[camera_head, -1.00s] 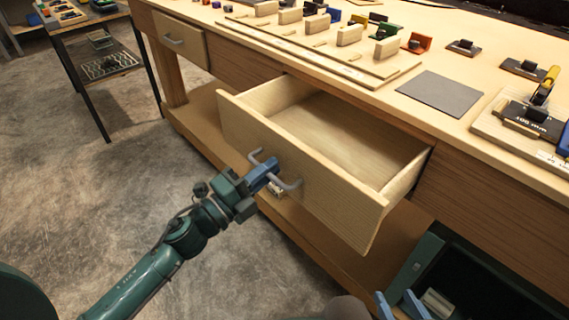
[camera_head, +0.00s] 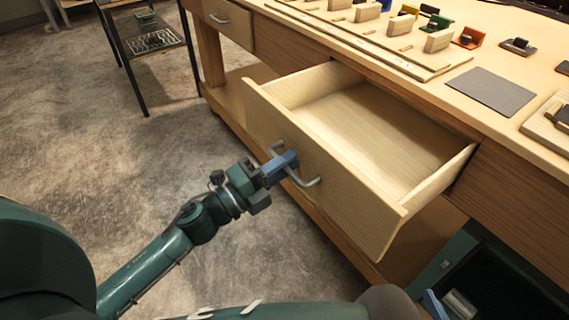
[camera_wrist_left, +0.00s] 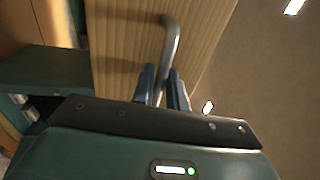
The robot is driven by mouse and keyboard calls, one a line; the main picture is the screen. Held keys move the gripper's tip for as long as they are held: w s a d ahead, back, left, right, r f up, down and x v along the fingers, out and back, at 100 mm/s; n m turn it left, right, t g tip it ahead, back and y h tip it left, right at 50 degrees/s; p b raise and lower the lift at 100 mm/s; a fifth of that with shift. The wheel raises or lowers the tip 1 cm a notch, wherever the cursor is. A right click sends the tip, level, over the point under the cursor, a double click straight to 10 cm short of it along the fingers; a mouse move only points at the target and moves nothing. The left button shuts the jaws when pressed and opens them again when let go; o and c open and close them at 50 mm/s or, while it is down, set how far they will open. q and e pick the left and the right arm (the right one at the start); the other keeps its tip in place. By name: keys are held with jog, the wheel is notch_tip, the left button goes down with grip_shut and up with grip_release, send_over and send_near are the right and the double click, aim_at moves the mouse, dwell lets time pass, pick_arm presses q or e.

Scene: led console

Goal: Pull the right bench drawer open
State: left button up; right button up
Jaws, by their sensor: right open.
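The right bench drawer (camera_head: 340,190) stands pulled well out of the bench, and its inside is empty. Its grey bar handle (camera_head: 308,183) is on the front panel. My left gripper (camera_head: 281,168) has its blue fingers on the handle. In the left wrist view the handle (camera_wrist_left: 171,42) runs between the two fingertips (camera_wrist_left: 162,88), which are closed around it, in front of the wooden drawer front (camera_wrist_left: 120,45).
Another bench drawer (camera_head: 228,22) is shut at the upper left. The bench top (camera_head: 445,85) holds wooden blocks on a board and a grey mat (camera_head: 490,92). The concrete floor (camera_head: 140,165) on the left is clear.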

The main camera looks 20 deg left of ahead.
pick_arm(q)
jog(key=shift+s, duration=0.1)
jog(key=b+v, duration=0.1)
jog(key=v, duration=1.2)
pick_arm(e)
jog(key=shift+s+d+r+t, duration=0.2)
jog(key=shift+s+d+t, duration=0.1)
jog(key=shift+f, duration=0.1)
